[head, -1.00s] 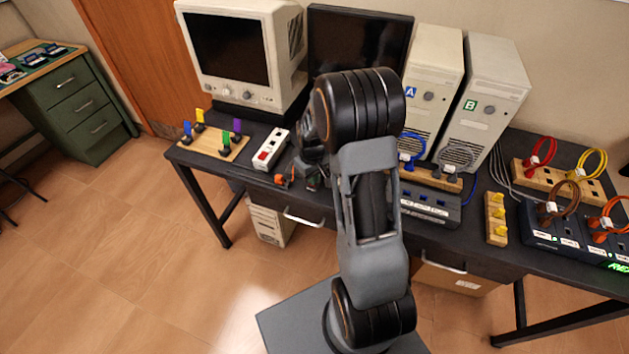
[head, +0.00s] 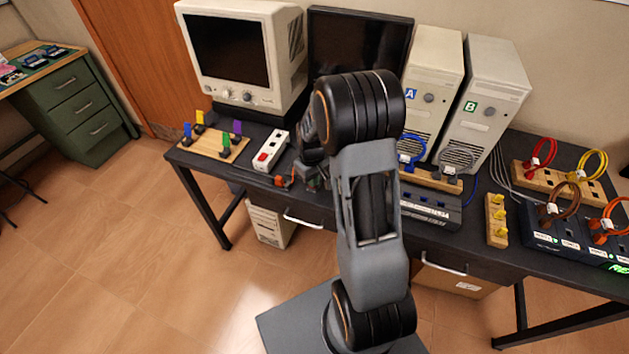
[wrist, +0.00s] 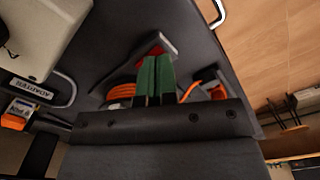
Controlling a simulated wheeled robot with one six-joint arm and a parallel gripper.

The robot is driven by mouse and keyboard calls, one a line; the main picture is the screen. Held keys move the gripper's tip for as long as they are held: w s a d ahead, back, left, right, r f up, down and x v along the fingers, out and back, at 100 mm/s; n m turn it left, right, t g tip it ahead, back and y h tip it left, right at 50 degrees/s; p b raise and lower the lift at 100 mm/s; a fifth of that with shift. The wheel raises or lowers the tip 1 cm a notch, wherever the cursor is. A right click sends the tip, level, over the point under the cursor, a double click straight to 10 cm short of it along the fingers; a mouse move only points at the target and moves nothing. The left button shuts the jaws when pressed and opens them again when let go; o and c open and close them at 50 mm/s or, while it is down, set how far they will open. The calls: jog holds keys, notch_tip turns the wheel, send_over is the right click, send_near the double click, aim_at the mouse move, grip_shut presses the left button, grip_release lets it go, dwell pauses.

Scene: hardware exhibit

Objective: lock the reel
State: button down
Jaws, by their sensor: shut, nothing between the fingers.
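The reel (wrist: 122,92) shows in the wrist view as coiled orange cord between grey end pieces, with red on the upper one (wrist: 152,48). More orange cord shows to the right of my fingers. My gripper (wrist: 156,72) has green fingertips that are together, with nothing between them. They lie over the middle of the reel and hide part of it; I cannot tell whether they touch it. In the head view, an orange part (head: 283,181) shows at the desk's front edge, and my arm hides much of that area. The reel's lock cannot be made out clearly.
A white power strip (head: 269,152) and a wooden board with coloured plugs (head: 212,143) are left of my arm. An old monitor (head: 245,98) stands behind. Towers A (head: 430,75) and B (head: 495,85), with cabled panels, are to the right.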

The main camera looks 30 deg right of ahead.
jog(key=shift+r+p, duration=2.05)
jog(key=shift+r, duration=1.15)
jog(key=shift+s+f+m, duration=0.1)
jog(key=shift+s+m, duration=0.05)
jog(key=shift+m, duration=0.25)
jog(key=s+a+r+m+t, duration=0.1)
jog(key=s+a+r, duration=0.3)
jog(key=s+r, duration=0.4)
jog(key=s+a+r+t, duration=0.3)
jog(key=s+a+r, duration=0.1)
jog(key=s+r, duration=0.3)
notch_tip(320, 180, up, 2)
jog(key=shift+s+a+r+m, duration=0.2)
jog(key=shift+s+a+m, duration=0.15)
jog(key=shift+a+m, duration=0.05)
